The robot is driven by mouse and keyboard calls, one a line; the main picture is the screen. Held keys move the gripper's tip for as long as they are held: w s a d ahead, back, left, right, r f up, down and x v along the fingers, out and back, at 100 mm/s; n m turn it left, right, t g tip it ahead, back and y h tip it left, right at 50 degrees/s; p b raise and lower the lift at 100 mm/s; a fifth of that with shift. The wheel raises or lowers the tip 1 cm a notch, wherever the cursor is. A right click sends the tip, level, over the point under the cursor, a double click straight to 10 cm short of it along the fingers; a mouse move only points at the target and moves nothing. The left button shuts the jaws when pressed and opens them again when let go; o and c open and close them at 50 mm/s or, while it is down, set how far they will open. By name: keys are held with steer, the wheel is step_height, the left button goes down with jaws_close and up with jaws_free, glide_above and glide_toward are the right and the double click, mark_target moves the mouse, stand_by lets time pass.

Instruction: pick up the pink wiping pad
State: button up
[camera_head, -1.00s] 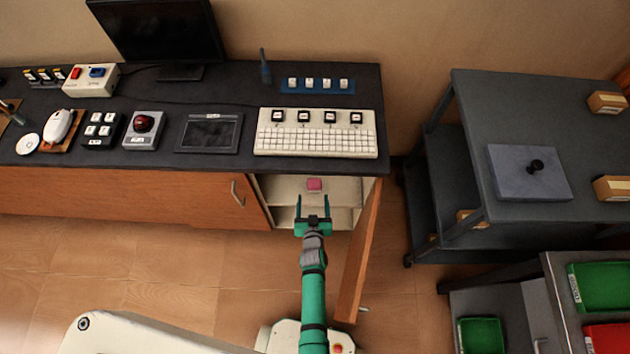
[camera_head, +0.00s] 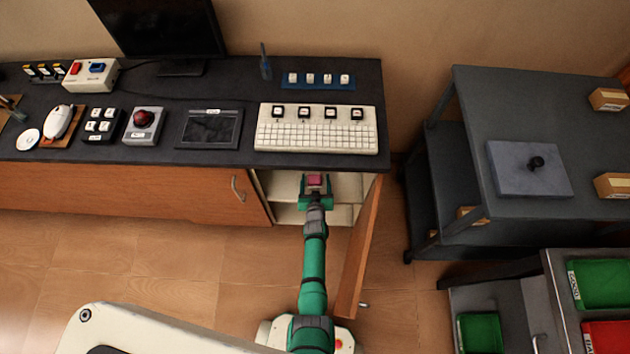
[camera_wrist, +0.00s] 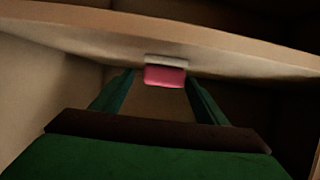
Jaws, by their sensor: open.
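The pink wiping pad (camera_head: 315,180) sits inside the open cabinet under the counter, on its upper shelf (camera_head: 283,187). In the wrist view the pad (camera_wrist: 165,76) shows a pink block with a pale strip along one edge. My green gripper (camera_head: 315,186) is inside the cabinet opening with its fingers to the left and right of the pad. In the wrist view the gripper (camera_wrist: 160,92) is open, with the pad between the fingertips; I see no clear contact. The fingertips are partly hidden in the head view.
The open cabinet door (camera_head: 359,250) stands just right of my arm. The cabinet's closed wooden front (camera_head: 120,195) is to the left. The counter above holds a keyboard panel (camera_head: 316,138). A dark cart (camera_head: 540,120) stands further right. The floor to the left is clear.

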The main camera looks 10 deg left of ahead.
steer(key=shift+w+a+f, duration=0.2)
steer(key=shift+w+a, duration=0.05)
steer(key=shift+w, duration=0.15)
steer(key=shift+c, duration=0.3)
steer(key=c, duration=1.1)
steer(key=shift+a+r, duration=0.1)
